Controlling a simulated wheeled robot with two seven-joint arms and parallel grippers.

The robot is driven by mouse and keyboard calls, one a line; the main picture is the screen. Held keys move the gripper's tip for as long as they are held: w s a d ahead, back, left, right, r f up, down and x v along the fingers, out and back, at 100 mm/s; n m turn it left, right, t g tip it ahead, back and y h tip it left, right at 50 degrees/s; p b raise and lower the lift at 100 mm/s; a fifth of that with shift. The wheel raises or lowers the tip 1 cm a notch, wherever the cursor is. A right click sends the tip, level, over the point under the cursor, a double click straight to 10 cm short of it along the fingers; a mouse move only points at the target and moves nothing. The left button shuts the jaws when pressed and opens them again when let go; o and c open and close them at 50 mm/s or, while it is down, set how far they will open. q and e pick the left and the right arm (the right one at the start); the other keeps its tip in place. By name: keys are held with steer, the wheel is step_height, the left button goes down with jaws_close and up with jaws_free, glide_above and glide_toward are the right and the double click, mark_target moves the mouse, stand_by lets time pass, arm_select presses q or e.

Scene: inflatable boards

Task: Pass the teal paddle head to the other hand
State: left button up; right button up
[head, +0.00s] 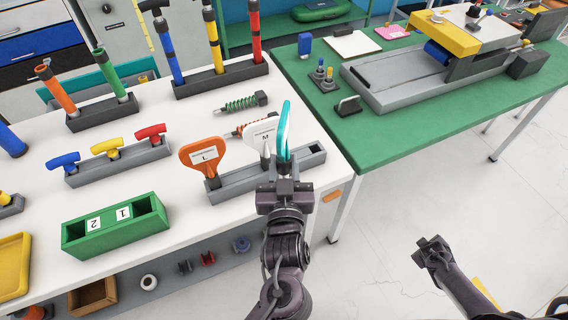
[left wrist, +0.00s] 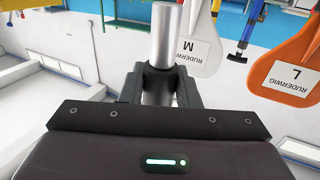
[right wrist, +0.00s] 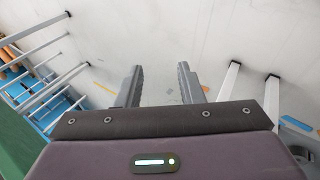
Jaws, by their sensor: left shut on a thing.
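The teal paddle head (head: 283,130) stands edge-on to the head view, above my left gripper (head: 285,188). My left gripper is shut on it; in the left wrist view a silver shaft (left wrist: 165,35) rises between the fingers. The paddle is at the front right of the grey rack (head: 230,185); whether its lower end is clear of the rack is hidden by the gripper. My right gripper (head: 432,250) is open and empty over the floor at the right; its spread fingers also show in the right wrist view (right wrist: 158,85).
An orange L paddle (head: 203,158) and a white M paddle (head: 262,132) stand in the rack beside the teal one. A green two-slot box (head: 115,226) sits on the white table. A green table (head: 400,125) stands at the right. Open floor lies below it.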

steer(key=s+a+f+m+g+y, duration=0.1)
steer(key=s+a+f, duration=0.3)
steer(key=s+a, duration=0.5)
steer(key=s+a+f+m+g+y, duration=0.1)
steer(key=s+a+f+y, duration=0.1)
steer(key=s+a+f, duration=0.3)
steer(key=s+a+f+m+g+y, duration=0.1)
steer(key=s+a+f, duration=0.3)
steer(key=s+a, duration=1)
steer(key=shift+s+f+g+y, duration=0.2)
steer(key=shift+g+y, duration=0.1)
steer(key=shift+y, duration=0.1)
